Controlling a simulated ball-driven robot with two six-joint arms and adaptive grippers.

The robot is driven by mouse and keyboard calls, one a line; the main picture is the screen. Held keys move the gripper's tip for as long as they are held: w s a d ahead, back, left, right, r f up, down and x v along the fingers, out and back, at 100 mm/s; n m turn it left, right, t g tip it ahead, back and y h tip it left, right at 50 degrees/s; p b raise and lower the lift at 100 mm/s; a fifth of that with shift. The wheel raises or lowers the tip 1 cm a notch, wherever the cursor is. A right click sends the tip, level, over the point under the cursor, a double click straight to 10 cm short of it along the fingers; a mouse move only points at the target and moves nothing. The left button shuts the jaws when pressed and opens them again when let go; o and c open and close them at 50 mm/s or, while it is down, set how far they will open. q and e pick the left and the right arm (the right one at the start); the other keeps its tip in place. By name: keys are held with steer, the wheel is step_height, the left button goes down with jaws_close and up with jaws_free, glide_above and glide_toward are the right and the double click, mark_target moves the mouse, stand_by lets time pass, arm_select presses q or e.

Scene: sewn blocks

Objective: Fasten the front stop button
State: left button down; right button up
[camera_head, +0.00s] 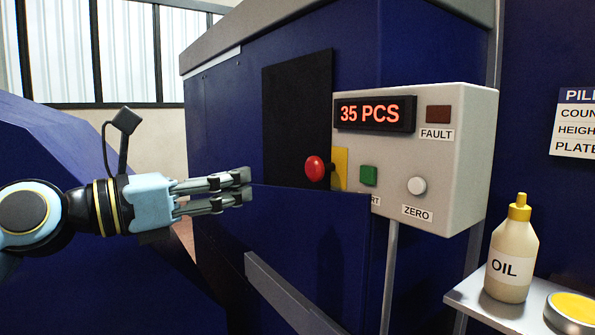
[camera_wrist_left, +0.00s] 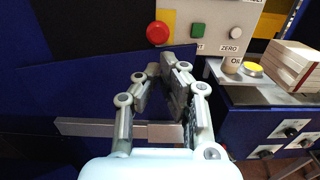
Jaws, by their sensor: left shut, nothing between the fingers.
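The red stop button (camera_head: 315,168) has a round head that stands out to the left of a yellow plate (camera_head: 340,165) at the left edge of the grey control box (camera_head: 455,150). It also shows in the left wrist view (camera_wrist_left: 158,33), above the fingertips. My left gripper (camera_head: 243,186) is shut and empty. Its fingers point right, and its tips are left of the red button and slightly below it, with a clear gap in the picture. In the left wrist view the gripper (camera_wrist_left: 160,70) reaches up towards the button. My right gripper is not in view.
A green button (camera_head: 369,175) and a white ZERO button (camera_head: 417,186) sit right of the stop button. A dark blue panel (camera_head: 310,225) stands below it. An oil bottle (camera_head: 512,255) and a yellow-topped tin (camera_head: 572,310) stand on a shelf (camera_head: 470,296) at the right.

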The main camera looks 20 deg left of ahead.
mark_target(311, 170)
arm_select(q)
steer(key=p+x, duration=0.2)
steer(key=x, duration=0.8)
steer(key=shift+w+d, duration=0.2)
steer(key=shift+x, duration=0.85)
steer(key=shift+a+r, duration=0.15)
